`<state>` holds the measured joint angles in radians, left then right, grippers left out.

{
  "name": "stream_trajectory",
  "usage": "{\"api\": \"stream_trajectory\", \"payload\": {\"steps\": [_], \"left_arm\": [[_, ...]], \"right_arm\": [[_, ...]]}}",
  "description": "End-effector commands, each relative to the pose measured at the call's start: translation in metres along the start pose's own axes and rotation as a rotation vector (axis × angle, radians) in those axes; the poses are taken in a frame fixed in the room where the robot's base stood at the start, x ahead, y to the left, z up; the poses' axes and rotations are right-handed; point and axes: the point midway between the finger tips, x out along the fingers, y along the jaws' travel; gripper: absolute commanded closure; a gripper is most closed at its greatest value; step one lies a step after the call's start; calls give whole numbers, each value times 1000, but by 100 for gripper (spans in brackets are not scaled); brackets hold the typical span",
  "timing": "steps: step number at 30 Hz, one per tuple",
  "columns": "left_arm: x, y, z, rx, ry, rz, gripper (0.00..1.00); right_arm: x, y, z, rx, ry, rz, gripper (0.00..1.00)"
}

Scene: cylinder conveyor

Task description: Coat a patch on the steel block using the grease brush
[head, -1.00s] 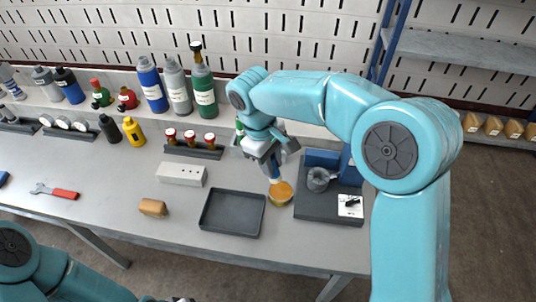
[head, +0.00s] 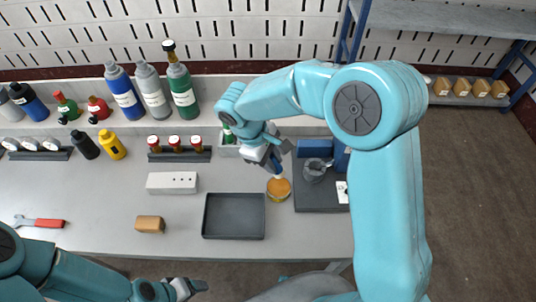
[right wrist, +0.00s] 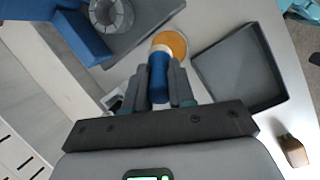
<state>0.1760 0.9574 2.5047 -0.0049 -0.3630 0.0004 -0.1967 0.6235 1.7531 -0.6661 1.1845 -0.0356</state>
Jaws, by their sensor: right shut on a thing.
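My right gripper (head: 268,158) is shut on the blue-handled grease brush (head: 275,171), which points down at a round tin of orange grease (head: 278,189). In the right wrist view the blue handle (right wrist: 158,78) sits between the fingers and its tip overlaps the orange surface (right wrist: 172,43); I cannot tell how deep it is. The steel block (head: 172,183), pale grey with small dark holes on top, lies on the bench left of the tin. My left gripper (head: 186,288) is low at the bench's front edge, and its jaws are too small to read.
An empty dark tray (head: 234,236) lies left of the tin. A dark base (head: 318,199) with a grey cup (head: 314,170) stands to its right. A tan block (head: 150,224) and a red-handled wrench (head: 40,222) lie in front. Several bottles (head: 125,92) line the back.

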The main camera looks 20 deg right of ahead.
Motion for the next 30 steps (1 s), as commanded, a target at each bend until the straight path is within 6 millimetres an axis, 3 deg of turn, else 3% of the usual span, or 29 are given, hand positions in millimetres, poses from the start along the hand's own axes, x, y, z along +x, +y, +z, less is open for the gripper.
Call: {"api": "stream_trajectory", "payload": {"steps": [15, 30], "left_arm": [[39, -14, -1, 0, 0, 0, 28], [40, -15, -1, 0, 0, 0, 28]], "right_arm": [[51, -6, -16, 4, 1, -2, 100], [53, -6, -19, 4, 1, -2, 100]]}}
